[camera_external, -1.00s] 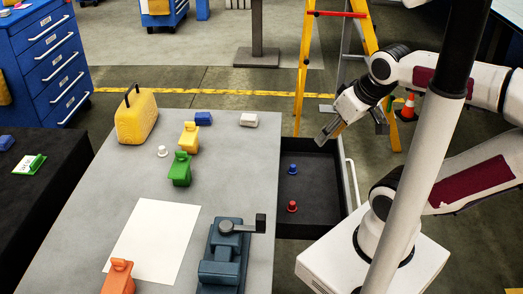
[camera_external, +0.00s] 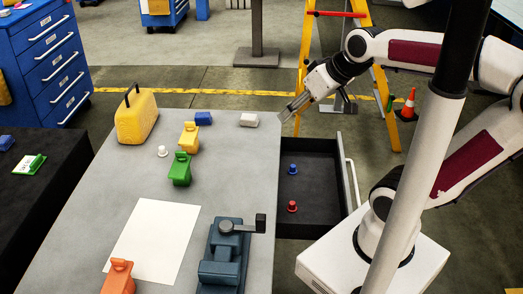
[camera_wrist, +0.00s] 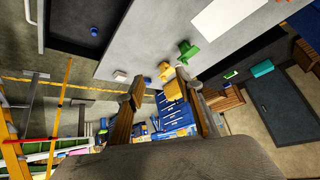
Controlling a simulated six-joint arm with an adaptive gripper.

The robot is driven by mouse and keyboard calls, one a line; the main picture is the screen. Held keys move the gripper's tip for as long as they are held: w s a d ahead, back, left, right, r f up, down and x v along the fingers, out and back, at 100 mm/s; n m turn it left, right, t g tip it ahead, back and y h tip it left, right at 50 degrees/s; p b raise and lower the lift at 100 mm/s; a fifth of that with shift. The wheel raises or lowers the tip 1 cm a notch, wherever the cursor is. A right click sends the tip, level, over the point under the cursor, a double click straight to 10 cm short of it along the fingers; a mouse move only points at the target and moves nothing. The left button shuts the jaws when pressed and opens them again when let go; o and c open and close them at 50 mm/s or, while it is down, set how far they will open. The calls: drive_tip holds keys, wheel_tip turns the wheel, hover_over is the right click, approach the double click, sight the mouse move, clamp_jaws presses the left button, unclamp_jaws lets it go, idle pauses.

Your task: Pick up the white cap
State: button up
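The small white cap (camera_external: 162,151) stands on the grey table, left of the yellow clamp (camera_external: 188,138) and below the yellow case. I cannot make out the white cap in the wrist view. My gripper (camera_external: 288,113) is in the air near the table's right edge, well to the right of the cap and close to a white block (camera_external: 249,119). In the wrist view my gripper (camera_wrist: 160,77) has its two fingers apart with nothing held between them. The yellow clamp (camera_wrist: 168,83) shows beyond the fingertips there.
A yellow case (camera_external: 136,120), a blue block (camera_external: 203,118) and a green clamp (camera_external: 180,170) stand near the cap. An open drawer (camera_external: 318,215) holds a blue cap (camera_external: 292,169) and a red cap (camera_external: 292,206). A blue vise (camera_external: 222,260) stands at the front.

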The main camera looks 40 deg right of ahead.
drive_tip(key=w+a+r+t+y, duration=0.1)
drive_tip(key=w+a+r, duration=0.25)
drive_tip(key=w, duration=0.45)
drive_tip(key=w+a+r+t+y, duration=0.1)
drive_tip(key=w+a+r+t, duration=0.1)
drive_tip(key=w+a, duration=0.35)
drive_tip(key=w+a+r+t+y, duration=0.1)
drive_tip(key=w+a+r, duration=0.15)
drive_tip(key=w, duration=0.65)
drive_tip(key=m+t+h, duration=0.3)
drive_tip(key=m+h, duration=0.1)
hover_over(162, 151)
drive_tip(key=s+a, duration=0.2)
drive_tip(key=s, duration=0.1)
wheel_tip(162, 151, down, 8)
drive_tip(key=w+a+f+m+h, duration=0.1)
drive_tip(key=w+f+m+h, duration=0.15)
drive_tip(key=f, duration=0.65)
drive_tip(key=s+f+g+h, duration=0.1)
drive_tip(key=f, duration=0.5)
drive_tip(key=s+f+g+h, duration=0.1)
drive_tip(key=f+h, duration=0.1)
drive_tip(key=f, duration=0.5)
drive_tip(key=s+a+f+m+g+h, duration=0.1)
drive_tip(key=f+g+h, duration=0.1)
drive_tip(key=f, duration=0.4)
drive_tip(key=shift+s+f, duration=0.4)
drive_tip(key=shift+f, duration=0.05)
